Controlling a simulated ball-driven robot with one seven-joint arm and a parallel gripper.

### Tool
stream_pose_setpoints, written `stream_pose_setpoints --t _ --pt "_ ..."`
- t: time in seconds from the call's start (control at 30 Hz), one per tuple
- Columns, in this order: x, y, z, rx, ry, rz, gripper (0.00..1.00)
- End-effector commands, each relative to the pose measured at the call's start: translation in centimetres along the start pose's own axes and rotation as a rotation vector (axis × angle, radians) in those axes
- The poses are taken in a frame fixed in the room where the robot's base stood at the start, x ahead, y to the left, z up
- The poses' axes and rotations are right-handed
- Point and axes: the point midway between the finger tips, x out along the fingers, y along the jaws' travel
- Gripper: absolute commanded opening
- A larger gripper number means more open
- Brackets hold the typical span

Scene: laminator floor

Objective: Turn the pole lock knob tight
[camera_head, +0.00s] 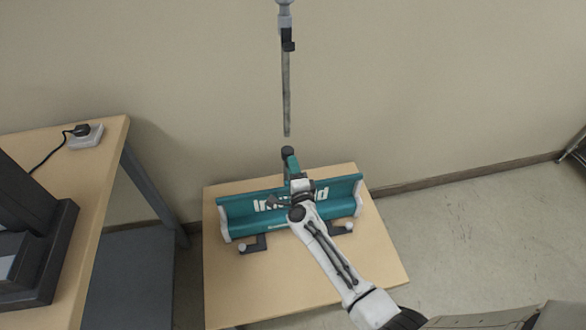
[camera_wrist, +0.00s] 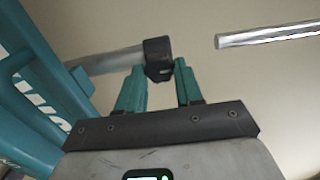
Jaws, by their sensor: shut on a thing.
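The black pole lock knob (camera_wrist: 159,71) sits on the black collar (camera_wrist: 157,50) at the end of a grey tube (camera_wrist: 112,60) in the wrist view. My gripper (camera_wrist: 158,78) has its two teal fingers on either side of the knob, shut on it. In the head view, my gripper (camera_head: 292,163) is at the black collar (camera_head: 287,152), just above the teal banner-like unit (camera_head: 240,207). The knob itself is hidden there. A thin grey pole (camera_head: 286,95) hangs above, apart from the collar; its end also shows in the wrist view (camera_wrist: 265,37).
The teal unit stands on a low wooden table (camera_head: 240,290) against the wall. A taller desk (camera_head: 95,160) with a black machine (camera_head: 30,255) and a power socket (camera_head: 86,137) is at left. The floor at right (camera_head: 470,230) is mostly clear.

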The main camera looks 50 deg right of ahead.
Motion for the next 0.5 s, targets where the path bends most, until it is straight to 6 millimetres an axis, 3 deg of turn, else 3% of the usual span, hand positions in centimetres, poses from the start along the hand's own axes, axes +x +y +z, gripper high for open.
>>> stream_pose_setpoints --t 0.27,0.5 --pt "-0.03 0.08 -0.05 0.000 0.001 0.001 0.58" --pt "-0.05 0.04 -0.03 0.000 0.000 0.001 0.60"
